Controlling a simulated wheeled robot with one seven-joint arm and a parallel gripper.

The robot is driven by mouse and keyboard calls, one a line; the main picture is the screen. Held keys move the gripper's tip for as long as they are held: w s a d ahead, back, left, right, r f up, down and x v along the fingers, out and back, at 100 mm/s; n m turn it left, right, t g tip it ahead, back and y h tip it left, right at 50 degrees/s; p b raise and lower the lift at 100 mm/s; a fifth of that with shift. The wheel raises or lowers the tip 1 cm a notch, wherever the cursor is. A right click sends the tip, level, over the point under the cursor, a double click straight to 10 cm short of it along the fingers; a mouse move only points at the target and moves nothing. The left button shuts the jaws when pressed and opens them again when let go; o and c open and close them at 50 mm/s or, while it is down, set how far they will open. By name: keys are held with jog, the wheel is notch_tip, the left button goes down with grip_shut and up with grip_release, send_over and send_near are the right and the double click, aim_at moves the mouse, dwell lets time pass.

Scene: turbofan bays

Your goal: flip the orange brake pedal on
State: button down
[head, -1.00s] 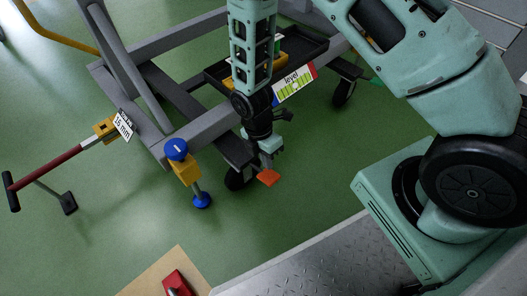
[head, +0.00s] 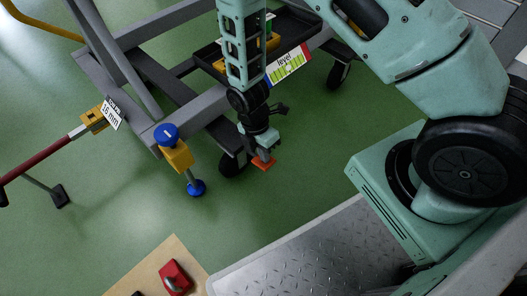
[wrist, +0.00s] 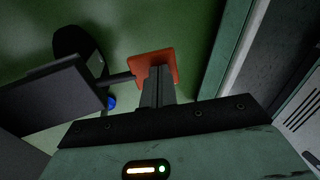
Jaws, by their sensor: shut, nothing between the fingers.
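The orange brake pedal (head: 263,163) sticks out by the black caster wheel at the near corner of the grey cart frame. In the wrist view the pedal (wrist: 154,66) is a flat orange plate on a short dark arm. My gripper (head: 264,152) points down and is right over the pedal, hiding part of it. In the wrist view my gripper's fingers (wrist: 158,80) are together, with nothing between them, and their tips overlap the plate. I cannot tell for sure whether they touch it.
A yellow jack with a blue knob (head: 166,133) and blue foot stands left of the pedal. A dark tray with a "level" label (head: 288,66) lies on the cart behind my arm. A red item (head: 174,277) is on a tan board. Green floor between is clear.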

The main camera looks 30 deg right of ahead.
aim_at(268, 166)
jog(key=shift+s, duration=0.1)
jog(key=shift+s+d+f+p, duration=0.1)
jog(key=shift+s+f+p, duration=0.1)
jog(key=shift+f+p, duration=0.15)
jog(key=shift+s+d+f+t+y, duration=0.1)
jog(key=shift+s+f+t+y, duration=0.3)
jog(key=shift+t, duration=0.7)
jog(key=shift+f, duration=0.3)
jog(key=shift+s+d+f+p, duration=0.1)
jog(key=shift+s+f+p, duration=0.1)
jog(key=shift+f+p, duration=1)
jog(key=shift+f, duration=0.45)
jog(key=shift+r+p, duration=0.3)
jog(key=shift+r, duration=0.2)
jog(key=s+d+r+p, duration=0.1)
jog(key=s+r+p, duration=0.2)
jog(key=r+p, duration=0.4)
notch_tip(268, 166, up, 6)
jog(key=shift+s+r, duration=0.1)
jog(key=shift+s, duration=0.2)
